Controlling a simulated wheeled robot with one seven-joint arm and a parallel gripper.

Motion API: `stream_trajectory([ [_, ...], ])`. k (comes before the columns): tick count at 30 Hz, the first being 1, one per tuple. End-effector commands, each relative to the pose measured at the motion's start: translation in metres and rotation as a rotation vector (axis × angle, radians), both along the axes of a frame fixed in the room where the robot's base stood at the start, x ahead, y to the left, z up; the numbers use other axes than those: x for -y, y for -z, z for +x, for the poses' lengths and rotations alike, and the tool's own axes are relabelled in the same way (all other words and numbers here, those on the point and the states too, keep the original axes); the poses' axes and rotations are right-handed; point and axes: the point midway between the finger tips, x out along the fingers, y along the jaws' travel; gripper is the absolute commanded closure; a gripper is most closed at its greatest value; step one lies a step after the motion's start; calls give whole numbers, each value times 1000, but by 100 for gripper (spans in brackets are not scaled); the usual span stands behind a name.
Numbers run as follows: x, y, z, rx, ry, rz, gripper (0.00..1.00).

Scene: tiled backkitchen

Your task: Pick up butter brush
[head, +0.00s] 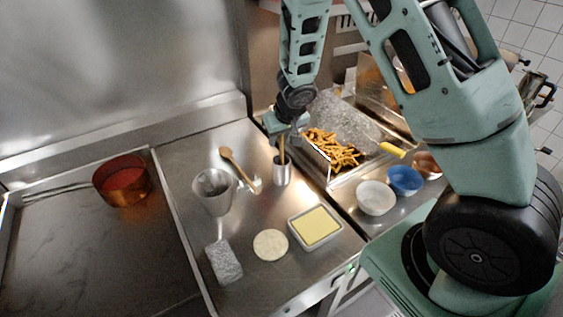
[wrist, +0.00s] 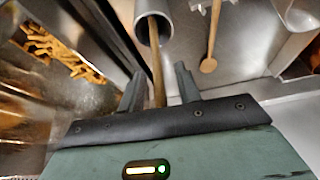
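The butter brush appears to be the thin wooden handle (wrist: 157,62) that stands in a narrow metal cup (wrist: 153,30); its bristle end is hidden. In the head view the handle (head: 282,148) rises from the cup (head: 282,174) on the steel counter. My gripper (head: 283,136) is above the cup, pointing down. In the wrist view my gripper (wrist: 159,82) is open, with the handle between its two fingers and a visible gap on each side.
A wooden spoon (head: 240,167) and a larger metal container (head: 214,192) are left of the cup. A butter tray (head: 295,238), a flat round (head: 270,245) and a foil-like block (head: 224,262) lie in front. A fries basket (head: 333,148) and bowls (head: 375,198) are right.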

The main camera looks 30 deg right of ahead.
Motion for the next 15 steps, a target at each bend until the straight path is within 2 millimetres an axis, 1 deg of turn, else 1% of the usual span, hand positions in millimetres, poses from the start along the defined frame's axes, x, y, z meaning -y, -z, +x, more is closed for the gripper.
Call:
stream_trajectory([
  [7, 0, 1, 1, 1, 1, 0, 66],
  [8, 0, 1, 1, 1, 0, 0, 75],
  [9, 0, 1, 1, 1, 1, 0, 86],
  [10, 0, 1, 1, 1, 0, 0, 94],
  [11, 0, 1, 1, 1, 0, 0, 100],
  [15, 0, 1, 1, 1, 0, 0, 100],
])
